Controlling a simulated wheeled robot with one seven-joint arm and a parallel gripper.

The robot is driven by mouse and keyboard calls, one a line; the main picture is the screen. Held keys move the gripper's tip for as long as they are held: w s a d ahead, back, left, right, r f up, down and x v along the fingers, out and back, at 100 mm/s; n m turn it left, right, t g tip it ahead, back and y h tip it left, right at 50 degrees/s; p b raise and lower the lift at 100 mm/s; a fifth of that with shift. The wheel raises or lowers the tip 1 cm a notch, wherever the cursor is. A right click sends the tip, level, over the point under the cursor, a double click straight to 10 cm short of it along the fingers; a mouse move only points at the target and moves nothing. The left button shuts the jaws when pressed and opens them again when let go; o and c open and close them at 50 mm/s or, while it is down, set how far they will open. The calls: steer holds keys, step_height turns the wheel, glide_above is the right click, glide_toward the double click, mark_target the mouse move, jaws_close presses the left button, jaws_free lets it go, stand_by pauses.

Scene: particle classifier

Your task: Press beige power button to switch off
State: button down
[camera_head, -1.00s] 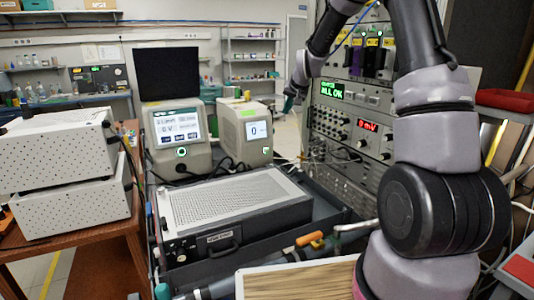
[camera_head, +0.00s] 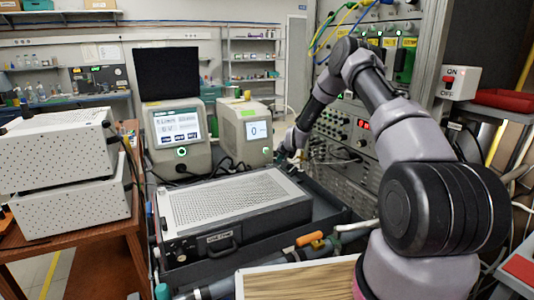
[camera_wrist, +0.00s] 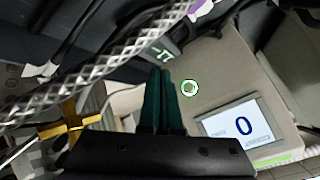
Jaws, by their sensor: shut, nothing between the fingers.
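A beige instrument (camera_head: 233,117) stands at the back of the bench, with a small screen reading 0. Its round power button has a lit green ring (camera_head: 265,151) and sits below the screen. In the wrist view the ringed button (camera_wrist: 189,88) is beside the screen (camera_wrist: 240,126). My gripper (camera_head: 281,154) is low at the right of this instrument. In the wrist view its dark green fingers (camera_wrist: 161,74) are together and empty. Their tips are a little left of the button and do not cover it. Whether they touch the instrument cannot be told.
A second beige instrument (camera_head: 180,165) with a larger screen and its own green-ringed button stands to the left. A perforated metal box (camera_head: 230,200) lies in front. A rack of electronics (camera_head: 340,125) stands close on the right. A braided cable (camera_wrist: 100,70) crosses the wrist view.

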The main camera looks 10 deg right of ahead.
mark_target(268, 152)
steer(key=shift+w+a, duration=0.45)
steer(key=shift+w, duration=0.95)
steer(key=shift+w+a, duration=0.5)
steer(key=shift+w, duration=0.9)
steer(key=shift+w+a, duration=0.45)
steer(key=shift+w, duration=0.95)
steer(key=shift+w+a, duration=0.1)
steer(key=shift+w, duration=0.3)
steer(key=shift+w+a, duration=0.25)
steer(key=shift+w, duration=0.55)
steer(key=shift+s+d, duration=0.25)
steer(key=shift+s, duration=0.25)
steer(key=shift+s+d, duration=0.1)
steer(key=shift+s, duration=0.6)
